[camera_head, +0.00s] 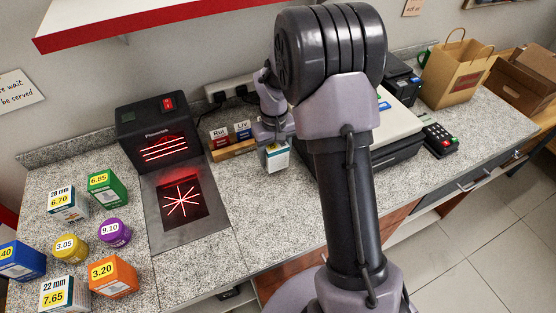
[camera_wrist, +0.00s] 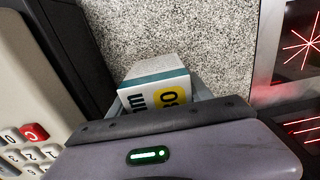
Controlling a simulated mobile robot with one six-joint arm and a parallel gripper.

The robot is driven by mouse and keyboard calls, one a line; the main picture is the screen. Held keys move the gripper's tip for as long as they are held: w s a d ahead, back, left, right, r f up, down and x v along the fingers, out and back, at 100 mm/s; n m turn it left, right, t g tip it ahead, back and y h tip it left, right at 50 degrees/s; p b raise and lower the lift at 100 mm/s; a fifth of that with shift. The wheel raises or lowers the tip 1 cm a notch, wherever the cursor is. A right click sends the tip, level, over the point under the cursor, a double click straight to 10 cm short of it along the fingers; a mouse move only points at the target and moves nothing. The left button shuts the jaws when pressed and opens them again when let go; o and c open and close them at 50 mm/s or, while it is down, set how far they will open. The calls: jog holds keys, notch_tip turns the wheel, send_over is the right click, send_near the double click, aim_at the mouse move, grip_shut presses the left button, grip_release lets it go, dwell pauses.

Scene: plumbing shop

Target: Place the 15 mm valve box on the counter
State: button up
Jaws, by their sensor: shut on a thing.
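My gripper (camera_head: 275,145) is shut on a small white box (camera_head: 277,161) with a teal edge, to the right of the scanner. In the wrist view the same box (camera_wrist: 156,72) sits between the fingers, showing part of a yellow price spot and the letter "m"; its full size marking is hidden. I take it for the 15 mm valve box. The speckled grey counter (camera_head: 225,215) lies under it. I cannot tell whether the box touches the counter.
The scanner (camera_head: 158,132) with its glowing plate (camera_head: 160,226) stands left of the gripper. Several priced boxes and tubs, including an orange box (camera_head: 112,277), stand at the left. A wooden rack (camera_head: 235,149) is behind; a card terminal (camera_head: 440,140) is right. Counter in front is clear.

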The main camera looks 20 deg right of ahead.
jog(key=shift+w+d+f, duration=0.1)
jog(key=shift+w+d, duration=0.65)
jog(key=shift+w, duration=0.1)
jog(key=f+b, duration=0.1)
jog(key=f, duration=0.2)
jog(key=shift+w+d+f+b, duration=0.15)
jog(key=shift+d+f+b, duration=0.05)
jog(key=shift+f+b, duration=0.2)
jog(key=shift+r, duration=0.15)
jog(key=o, duration=1.6)
jog(key=shift+f, duration=0.2)
